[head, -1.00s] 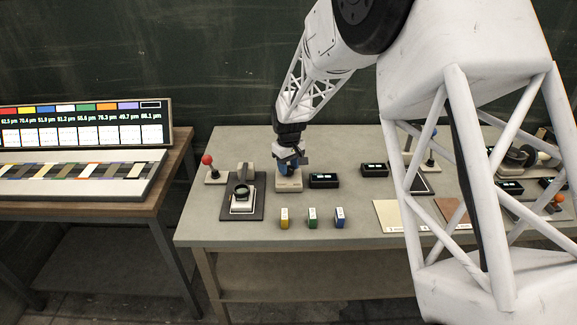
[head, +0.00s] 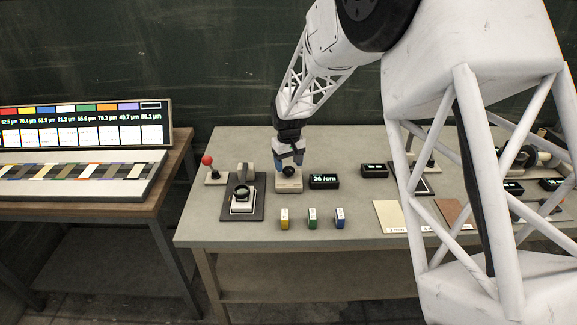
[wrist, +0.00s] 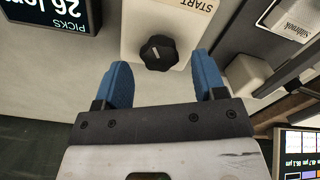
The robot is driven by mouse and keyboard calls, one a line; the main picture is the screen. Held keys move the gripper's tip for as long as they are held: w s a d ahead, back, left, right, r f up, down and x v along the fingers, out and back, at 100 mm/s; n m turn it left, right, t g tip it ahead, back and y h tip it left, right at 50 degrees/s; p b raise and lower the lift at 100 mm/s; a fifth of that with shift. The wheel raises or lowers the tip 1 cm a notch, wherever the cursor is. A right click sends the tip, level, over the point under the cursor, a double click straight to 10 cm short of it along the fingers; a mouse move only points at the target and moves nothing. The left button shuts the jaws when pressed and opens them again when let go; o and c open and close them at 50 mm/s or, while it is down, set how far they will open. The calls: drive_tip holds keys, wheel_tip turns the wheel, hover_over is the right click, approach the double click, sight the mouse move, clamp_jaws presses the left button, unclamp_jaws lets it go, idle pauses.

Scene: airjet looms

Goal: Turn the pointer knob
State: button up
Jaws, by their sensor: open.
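The pointer knob (wrist: 158,52) is black and lobed, with a pale pointer line. It sits on a beige box (wrist: 190,30) marked START. In the head view the knob (head: 288,171) is on top of the beige box (head: 288,185) near the table's back left. My gripper (wrist: 161,66) is open, its blue fingers spread on either side of the knob's near edge. No finger visibly touches the knob. In the head view my gripper (head: 289,161) hangs just above and behind the knob. A black display (head: 324,181) beside the box reads 26 /cm.
A red-balled lever (head: 208,166) and a dark mat (head: 257,212) with a magnifier stand to the left. Yellow, green and blue small blocks (head: 312,220) stand in front. A second black display (head: 374,170) is farther right.

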drive_tip(key=shift+r, duration=2.25)
drive_tip(key=shift+r, duration=0.15)
wheel_tip(320, 180, up, 8)
drive_tip(key=shift+f, duration=0.25)
drive_tip(key=shift+s+r, duration=0.1)
